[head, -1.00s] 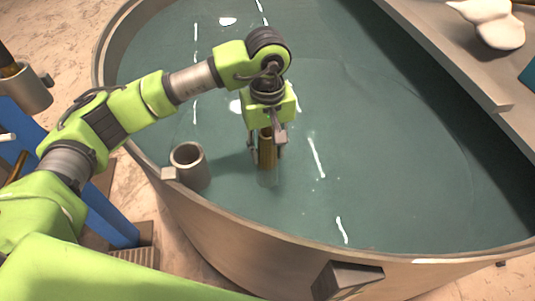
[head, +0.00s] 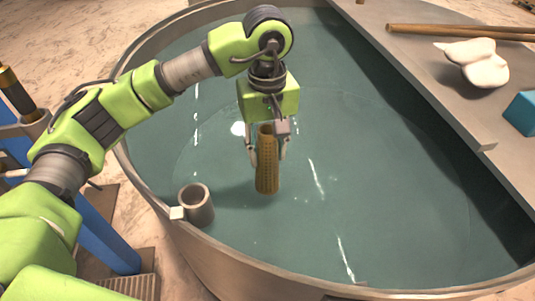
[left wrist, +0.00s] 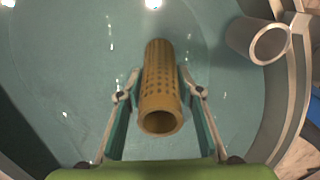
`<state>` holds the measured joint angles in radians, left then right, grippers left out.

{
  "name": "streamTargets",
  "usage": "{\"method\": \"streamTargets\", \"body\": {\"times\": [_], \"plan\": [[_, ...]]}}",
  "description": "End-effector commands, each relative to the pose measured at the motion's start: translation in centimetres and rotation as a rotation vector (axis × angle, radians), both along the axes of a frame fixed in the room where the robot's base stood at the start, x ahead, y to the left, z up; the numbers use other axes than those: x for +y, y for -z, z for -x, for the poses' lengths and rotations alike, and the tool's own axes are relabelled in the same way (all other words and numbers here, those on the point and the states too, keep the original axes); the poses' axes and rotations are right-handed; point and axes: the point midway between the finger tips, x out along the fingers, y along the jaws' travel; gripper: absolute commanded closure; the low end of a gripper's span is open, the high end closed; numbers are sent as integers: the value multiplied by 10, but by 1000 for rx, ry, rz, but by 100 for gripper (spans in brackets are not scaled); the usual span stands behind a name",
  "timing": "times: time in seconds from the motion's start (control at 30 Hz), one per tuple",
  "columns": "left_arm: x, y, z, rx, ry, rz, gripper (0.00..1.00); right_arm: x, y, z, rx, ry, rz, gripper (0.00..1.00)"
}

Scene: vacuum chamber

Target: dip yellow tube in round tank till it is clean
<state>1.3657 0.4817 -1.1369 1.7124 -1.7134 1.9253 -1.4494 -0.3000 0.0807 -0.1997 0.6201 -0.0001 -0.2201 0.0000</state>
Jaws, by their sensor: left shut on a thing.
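My left gripper (head: 267,148) is shut on the yellow tube (head: 266,172), holding it upright over the round tank (head: 190,240). The tube is yellow-brown and hollow, with rows of small dark holes or spots. In the left wrist view the tube (left wrist: 160,95) sits between the two fingers (left wrist: 158,97), its open end toward the camera. The tank holds blue-green water (head: 370,190). The tube's lower end is at or close above the water; I cannot tell which. My right gripper is not in view.
A grey cup-like holder (head: 196,205) is fixed at the tank's near left rim and also shows in the left wrist view (left wrist: 262,40). Blue posts stand left.

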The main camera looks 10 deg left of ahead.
Motion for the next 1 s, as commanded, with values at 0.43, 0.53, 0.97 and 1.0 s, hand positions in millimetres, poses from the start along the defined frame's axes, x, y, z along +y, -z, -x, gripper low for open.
{"method": "streamTargets", "body": {"times": [0.43,0.53,0.97,1.0], "plan": [[0,0,0,0,0,0,91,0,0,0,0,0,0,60],[0,-4,0,-1,0,0,91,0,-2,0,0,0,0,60],[0,-69,0,-1,0,0,91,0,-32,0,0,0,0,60],[0,-75,0,-2,0,0,91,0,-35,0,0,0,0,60]]}}
